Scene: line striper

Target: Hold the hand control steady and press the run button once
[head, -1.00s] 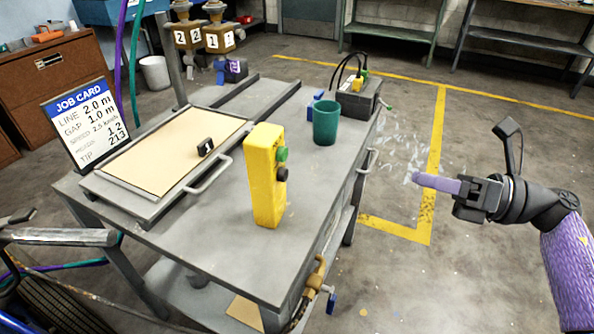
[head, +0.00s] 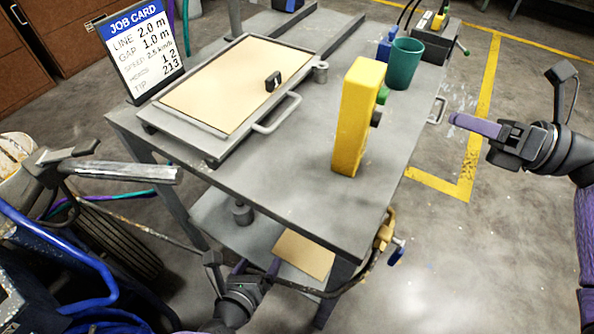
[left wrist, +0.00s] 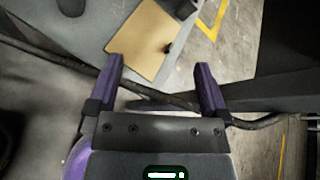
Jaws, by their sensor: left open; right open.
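The hand control is a yellow box (head: 356,118) standing upright on the grey cart top (head: 310,205), near its front right part. A green button (head: 383,95) and a black knob (head: 377,116) stick out of its right side and are seen edge-on. My left gripper (head: 256,267) is low at the front of the cart, below the top and well under the control. In the left wrist view its purple fingers (left wrist: 158,68) are apart with nothing between them. My right gripper (head: 456,119) is open and empty, right of the cart and apart from the control.
A green cup (head: 403,64) stands behind the control. A framed tan board (head: 225,90) and job card (head: 142,48) are to the left. A hose with a brass fitting (head: 385,230) hangs at the front corner. A tan sheet (head: 304,254) lies on the lower shelf.

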